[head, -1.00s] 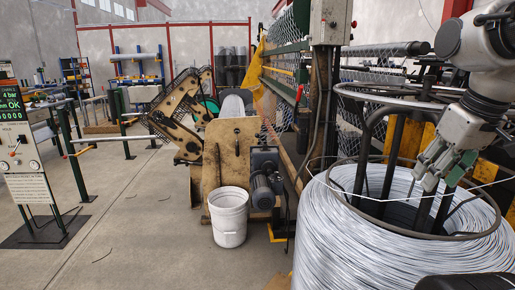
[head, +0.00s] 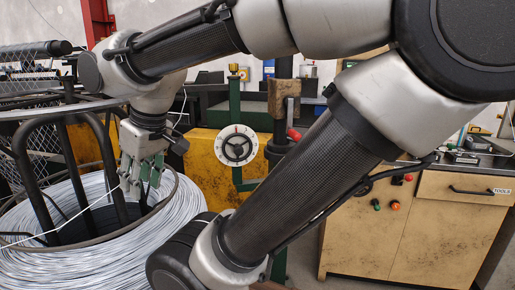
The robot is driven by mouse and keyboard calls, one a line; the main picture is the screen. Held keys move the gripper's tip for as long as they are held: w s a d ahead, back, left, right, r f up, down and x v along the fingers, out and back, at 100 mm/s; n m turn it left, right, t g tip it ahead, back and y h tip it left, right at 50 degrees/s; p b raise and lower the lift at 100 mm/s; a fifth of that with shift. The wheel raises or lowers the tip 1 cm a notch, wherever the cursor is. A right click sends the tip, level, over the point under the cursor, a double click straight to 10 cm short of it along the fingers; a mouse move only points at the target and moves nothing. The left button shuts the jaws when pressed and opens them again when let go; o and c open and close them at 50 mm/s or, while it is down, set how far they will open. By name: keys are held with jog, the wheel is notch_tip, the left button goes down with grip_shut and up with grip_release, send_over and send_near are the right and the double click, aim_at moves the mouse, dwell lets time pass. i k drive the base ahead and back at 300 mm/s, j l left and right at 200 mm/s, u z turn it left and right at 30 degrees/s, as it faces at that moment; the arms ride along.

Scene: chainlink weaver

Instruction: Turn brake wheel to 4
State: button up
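The brake wheel (head: 236,147) is a small black handwheel with spokes inside a white dial ring with marks. It sits on a green post right of the wire coil. A small red mark shows at the top of the ring; the numbers are too small to read. My gripper (head: 141,188) hangs pointing down over the coil, left of the wheel and apart from it. Its grey fingers with green pads look spread, with nothing clearly between them. A thin white wire passes close by the fingers; I cannot tell whether it touches them.
The large wire coil (head: 82,256) with its dark guide frame (head: 22,150) stands at the left. A yellow panel (head: 203,165) is behind the wheel. A wooden cabinet (head: 440,225) with buttons stands at the right. My arm crosses the picture and hides much of the middle.

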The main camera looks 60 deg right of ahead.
aim_at(238, 150)
jog(key=k+z, duration=0.1)
jog(key=z, duration=1.5)
jog(key=k+j+z, duration=0.2)
jog(key=j, duration=0.2)
jog(key=k+j+z, duration=0.2)
jog(key=j, duration=0.2)
